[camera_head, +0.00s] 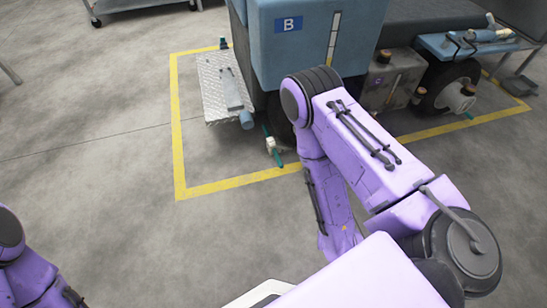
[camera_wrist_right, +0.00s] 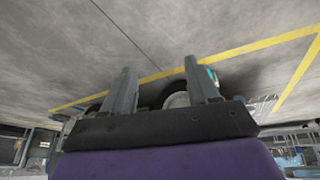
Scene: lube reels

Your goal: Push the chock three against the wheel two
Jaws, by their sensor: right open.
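I cannot read which chock is three or which wheel is two. A small pale block with a green rod (camera_head: 271,146), likely a chock, is on the floor beside a dark wheel (camera_head: 277,118), partly hidden by my right arm. Contact cannot be told. My left gripper is out of view.
A blue vehicle body marked B (camera_head: 300,50) stands within yellow floor lines (camera_head: 179,130). A metal tread step (camera_head: 215,85) juts out at its left. The grey floor (camera_head: 100,140) at the left is clear. A cart (camera_head: 130,5) is at the top left.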

